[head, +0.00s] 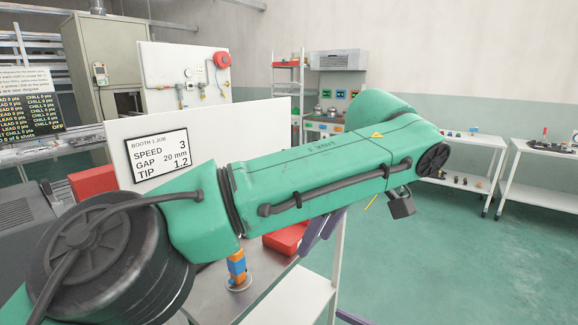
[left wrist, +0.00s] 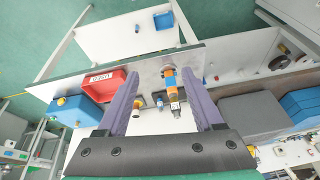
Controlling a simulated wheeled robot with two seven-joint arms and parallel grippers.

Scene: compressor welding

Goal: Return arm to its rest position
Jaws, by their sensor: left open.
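My green left arm (head: 310,170) spans the head view from the lower left to the right of centre, over the bench. Part of my left gripper (head: 320,226) shows as purple fingers below the arm, mostly hidden behind it. In the left wrist view, the left gripper (left wrist: 158,68) is open, its two purple fingers apart with nothing held between them. An orange and blue upright tool (head: 237,268) stands on the metal bench; it also shows in the left wrist view (left wrist: 176,82) near the right finger. My right gripper is not in view.
A white board with a job card (head: 158,157) reading speed 3, gap 20 mm, tip 1.2 stands behind the arm. A red bin (left wrist: 102,86) and a blue box (left wrist: 76,109) lie left of the gripper. Green floor (head: 440,260) is open at right, before white tables (head: 545,190).

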